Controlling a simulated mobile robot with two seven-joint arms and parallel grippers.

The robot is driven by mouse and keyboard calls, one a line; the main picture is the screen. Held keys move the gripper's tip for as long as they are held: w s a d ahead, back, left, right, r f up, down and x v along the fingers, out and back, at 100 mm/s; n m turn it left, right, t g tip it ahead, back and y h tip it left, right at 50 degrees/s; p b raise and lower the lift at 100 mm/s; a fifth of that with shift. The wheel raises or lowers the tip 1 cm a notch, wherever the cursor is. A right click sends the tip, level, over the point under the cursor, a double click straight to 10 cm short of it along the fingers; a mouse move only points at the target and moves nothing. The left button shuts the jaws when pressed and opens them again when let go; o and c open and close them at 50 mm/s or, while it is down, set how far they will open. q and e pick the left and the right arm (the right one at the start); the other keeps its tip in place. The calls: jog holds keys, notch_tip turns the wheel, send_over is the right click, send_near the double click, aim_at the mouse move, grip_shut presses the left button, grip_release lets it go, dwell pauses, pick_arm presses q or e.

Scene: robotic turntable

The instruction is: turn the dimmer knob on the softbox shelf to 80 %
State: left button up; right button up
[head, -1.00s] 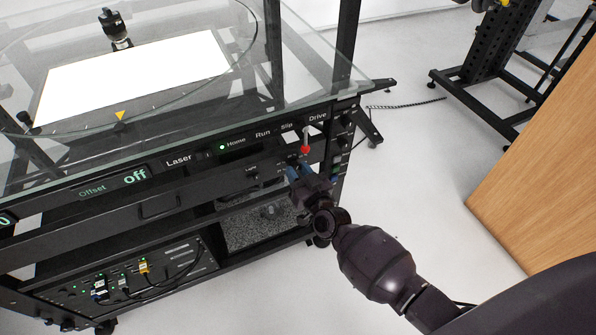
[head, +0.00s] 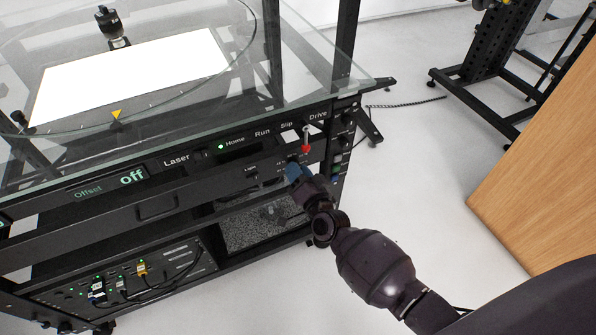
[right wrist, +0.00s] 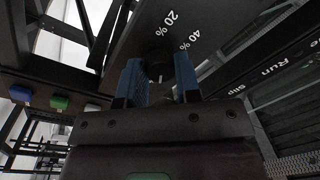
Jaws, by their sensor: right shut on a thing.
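The dimmer knob (right wrist: 159,73) is dark with a pale mark and sits between the blue fingers of my right gripper (right wrist: 160,80) in the right wrist view. The gripper is shut on it. The "20 %" and "40 %" marks show on the shelf panel (right wrist: 150,27) beyond the knob; other marks are hidden. In the head view my right gripper (head: 294,171) is at the front of the softbox shelf (head: 230,180), below the red-tipped lever, and covers the knob. The bright softbox panel (head: 135,75) is lit under the glass. My left gripper is not in view.
A lever with a red tip (head: 306,147) stands just above my right gripper. The glass top (head: 310,75) overhangs the panel labelled Laser, Home, Run, Slip and Drive. Coloured buttons (right wrist: 60,103) show in the right wrist view. Open floor (head: 420,180) lies to the right.

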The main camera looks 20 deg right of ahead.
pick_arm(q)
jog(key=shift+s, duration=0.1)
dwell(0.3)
pick_arm(e)
jog(key=o, duration=0.9)
jog(key=shift+s, duration=0.15)
